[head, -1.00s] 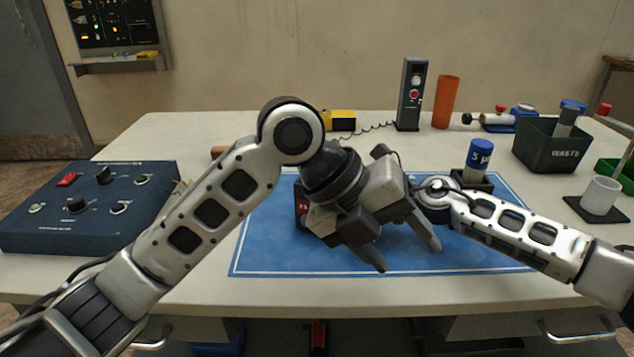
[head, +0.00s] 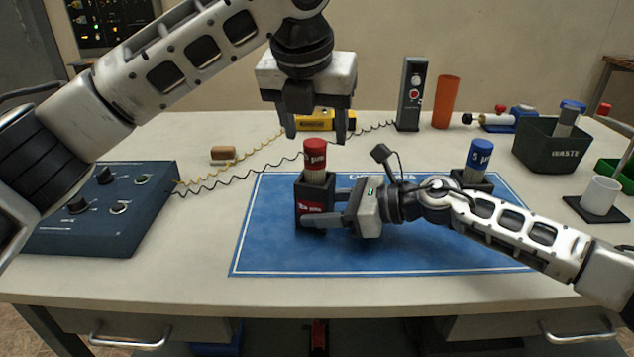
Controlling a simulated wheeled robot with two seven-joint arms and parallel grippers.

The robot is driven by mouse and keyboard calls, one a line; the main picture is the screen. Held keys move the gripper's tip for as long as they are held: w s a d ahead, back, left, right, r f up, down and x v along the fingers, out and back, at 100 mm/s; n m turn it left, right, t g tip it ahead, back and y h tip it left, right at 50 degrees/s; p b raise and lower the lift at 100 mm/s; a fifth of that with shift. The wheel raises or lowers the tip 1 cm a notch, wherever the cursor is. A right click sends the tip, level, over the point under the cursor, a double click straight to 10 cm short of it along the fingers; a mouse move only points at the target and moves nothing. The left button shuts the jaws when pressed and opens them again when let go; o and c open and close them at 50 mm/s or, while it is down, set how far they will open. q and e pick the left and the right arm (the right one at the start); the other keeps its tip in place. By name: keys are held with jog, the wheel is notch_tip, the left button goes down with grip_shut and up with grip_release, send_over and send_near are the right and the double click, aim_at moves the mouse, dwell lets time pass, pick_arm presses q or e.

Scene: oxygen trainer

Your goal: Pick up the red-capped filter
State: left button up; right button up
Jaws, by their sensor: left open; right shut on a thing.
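The red-capped filter (head: 315,152) stands upright in a black holder (head: 303,195) with a red label, on the blue mat (head: 272,245). Its pale lower body shows just above the holder's rim; the rest is hidden inside. My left gripper (head: 315,132) is open, pointing down, with its fingers just above and to either side of the red cap. My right gripper (head: 324,208) is shut on the black holder from the right, low on its body.
A blue-capped filter (head: 480,153) stands in another black holder (head: 487,182) on the mat's right. A blue control box (head: 110,215), yellow device (head: 335,122), grey tower (head: 410,95), orange cup (head: 446,102), waste bin (head: 549,147) and white cup (head: 600,194) surround it. The mat's front is clear.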

aim_at(316, 145)
pick_arm(q)
jog(key=x, duration=0.6)
jog(key=shift+w+a+f, duration=0.15)
jog(key=shift+w+a, duration=0.05)
jog(key=shift+w, duration=0.15)
jog(key=shift+c, duration=0.4)
grip_shut()
notch_tip(316, 145, up, 18)
pick_arm(e)
jog(key=o, duration=0.8)
jog(key=shift+o, duration=0.2)
